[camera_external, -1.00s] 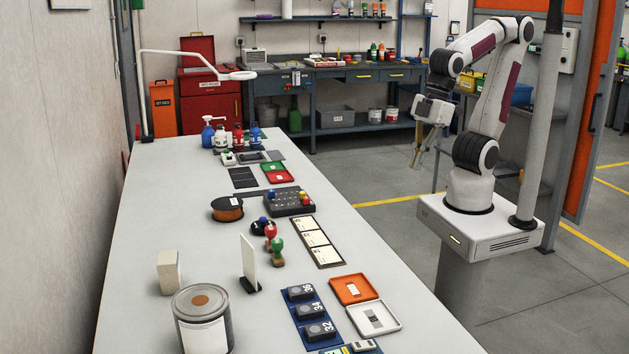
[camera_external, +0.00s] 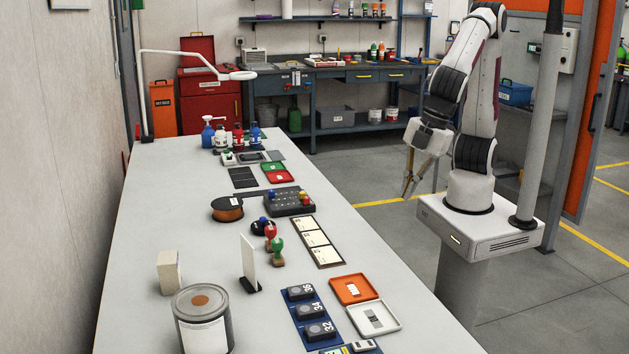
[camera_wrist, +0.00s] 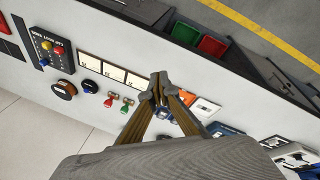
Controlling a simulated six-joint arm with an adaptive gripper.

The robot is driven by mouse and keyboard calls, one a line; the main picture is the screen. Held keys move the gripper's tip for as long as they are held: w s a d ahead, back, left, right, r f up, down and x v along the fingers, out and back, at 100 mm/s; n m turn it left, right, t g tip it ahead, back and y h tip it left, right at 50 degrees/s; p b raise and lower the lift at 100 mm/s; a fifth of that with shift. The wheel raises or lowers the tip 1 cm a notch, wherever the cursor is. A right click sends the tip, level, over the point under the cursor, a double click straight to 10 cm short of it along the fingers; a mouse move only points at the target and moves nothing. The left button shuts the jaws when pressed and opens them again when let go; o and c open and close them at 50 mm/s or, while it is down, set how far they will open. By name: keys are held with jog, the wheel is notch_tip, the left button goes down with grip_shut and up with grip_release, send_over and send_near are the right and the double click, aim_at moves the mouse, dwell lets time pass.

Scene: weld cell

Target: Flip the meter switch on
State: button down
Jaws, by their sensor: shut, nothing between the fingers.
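I cannot tell for sure which thing is the meter, and no meter switch can be made out. A small device with a pale display (camera_external: 362,346) sits at the bottom edge of the external view, partly cut off. A small white-and-green device (camera_external: 228,158) lies at the far end of the bench. My gripper (camera_external: 408,193) hangs in the air beyond the bench's right edge, pointing down, clear of everything. In the wrist view my gripper (camera_wrist: 159,88) has its fingertips together and empty, hiding part of the bench behind them.
The long bench (camera_external: 170,228) holds a black knob box (camera_external: 289,201), label cards (camera_external: 317,241), stamps (camera_external: 276,250), an orange tray (camera_external: 355,289), a white tray (camera_external: 391,326), an upright white panel (camera_external: 248,262) and a can (camera_external: 203,325). The bench's left side is mostly clear.

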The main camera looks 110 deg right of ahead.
jog(key=w+a+f+t, duration=0.2)
jog(key=w+a, duration=0.1)
jog(key=a, duration=0.5)
jog(key=w+a+f+t, duration=0.15)
jog(key=w+a, duration=0.25)
jog(key=a, duration=0.5)
jog(key=w+a+f+t, duration=0.1)
jog(key=w+a+f, duration=0.2)
jog(key=a, duration=0.5)
jog(key=w+a+r+m+t+y, duration=0.1)
jog(key=w+a+r+m+t, duration=0.2)
jog(key=w+a+r+m, duration=0.2)
jog(key=shift+w+a+r+m, duration=0.2)
jog(key=shift+w+a+m, duration=0.1)
jog(key=shift+a+m, duration=0.7)
jog(key=shift+w+f, duration=0.1)
send_over(368, 343)
jog(key=f, duration=0.5)
jog(key=shift+s+f, duration=0.35)
jog(key=shift+f, duration=0.05)
jog(key=f, duration=0.2)
jog(key=shift+w+f, duration=0.25)
jog(key=shift+f, duration=0.1)
jog(key=shift+w+f, duration=0.1)
jog(key=shift+f, duration=0.55)
